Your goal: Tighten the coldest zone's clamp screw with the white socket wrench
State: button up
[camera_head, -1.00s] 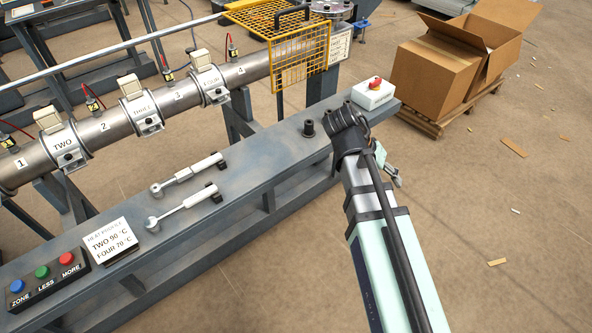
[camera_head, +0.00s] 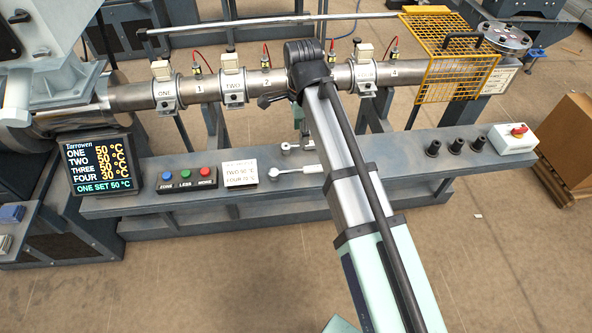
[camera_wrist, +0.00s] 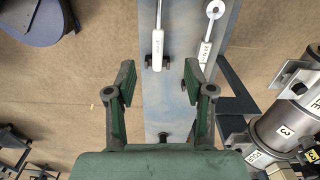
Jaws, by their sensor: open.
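My gripper (camera_wrist: 159,68) is open and empty above the bench in the wrist view; my arm mostly hides it in the head view. Two wrenches with white handles lie on the bench. One (camera_wrist: 157,48) has its handle end between my fingertips in the picture, apart from them; the other (camera_wrist: 208,40) lies to its right. Their heads and one handle (camera_head: 308,169) show in the head view, the rest behind my arm. The display (camera_head: 97,165) reads ONE, TWO and THREE 50 °C, FOUR 30 °C. The zone FOUR clamp (camera_head: 363,80) is around the barrel; its screw is too small to judge.
Clamps ONE (camera_head: 165,90) and TWO (camera_head: 233,88) are left of my arm. A yellow guard (camera_head: 455,70) covers the barrel's right end. Several dark sockets (camera_head: 455,146) and a red-button box (camera_head: 512,139) stand on the bench's right. Buttons (camera_head: 186,179) and a placard (camera_head: 239,173) stand left.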

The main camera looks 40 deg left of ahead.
jog(key=m, duration=0.1)
send_near(303, 170)
jog(key=f, duration=0.5)
jog(key=shift+w+a+f, duration=0.15)
jog(key=shift+a+f, duration=0.2)
jog(key=shift+a, duration=0.05)
jog(key=shift+d+f, duration=0.2)
jog(key=shift+f, duration=2.4)
grip_shut()
